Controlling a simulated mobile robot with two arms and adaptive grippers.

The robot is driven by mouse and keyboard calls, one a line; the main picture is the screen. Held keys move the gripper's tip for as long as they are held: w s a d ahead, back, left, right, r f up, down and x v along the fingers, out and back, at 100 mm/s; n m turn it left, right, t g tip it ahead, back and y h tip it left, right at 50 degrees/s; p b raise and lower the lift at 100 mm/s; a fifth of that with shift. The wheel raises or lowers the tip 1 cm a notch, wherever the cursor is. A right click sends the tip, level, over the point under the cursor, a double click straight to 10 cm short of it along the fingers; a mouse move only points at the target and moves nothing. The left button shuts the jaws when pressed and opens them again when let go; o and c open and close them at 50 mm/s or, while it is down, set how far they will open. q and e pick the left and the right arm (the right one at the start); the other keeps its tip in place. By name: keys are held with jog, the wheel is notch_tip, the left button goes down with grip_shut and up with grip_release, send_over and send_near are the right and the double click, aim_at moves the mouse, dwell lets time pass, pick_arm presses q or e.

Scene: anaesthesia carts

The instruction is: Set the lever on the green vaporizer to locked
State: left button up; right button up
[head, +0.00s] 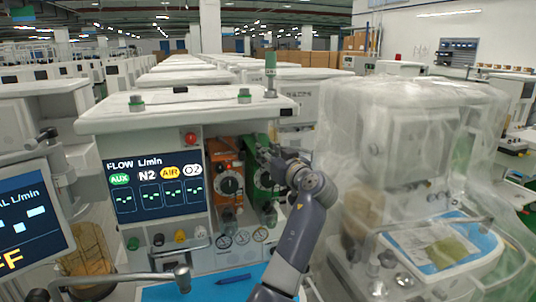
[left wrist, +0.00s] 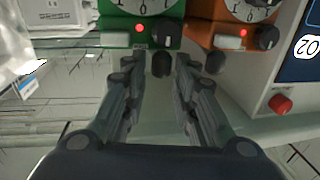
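The green vaporizer (head: 255,148) stands right of the orange vaporizer (head: 223,155) on the cart front. My left gripper (head: 269,158) is in front of its upper part and hides much of its face. In the left wrist view, the green vaporizer (left wrist: 116,24) is at the top, with part of its dial, a red light and a black lever knob (left wrist: 162,37). My left gripper (left wrist: 161,78) is open there, its fingers apart below that knob. A dark rounded part shows between the fingertips; contact cannot be told. The lever's setting cannot be read. My right gripper is not in view.
The orange vaporizer's black knob (left wrist: 268,38) is beside the green one's. The flow screen (head: 155,188) is to the left, with a red button (head: 191,138) above right. A plastic-covered machine (head: 400,150) stands close on the right. A blue pen (head: 233,279) lies on the worktop.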

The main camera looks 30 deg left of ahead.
pick_arm(q)
jog(key=v, duration=1.2)
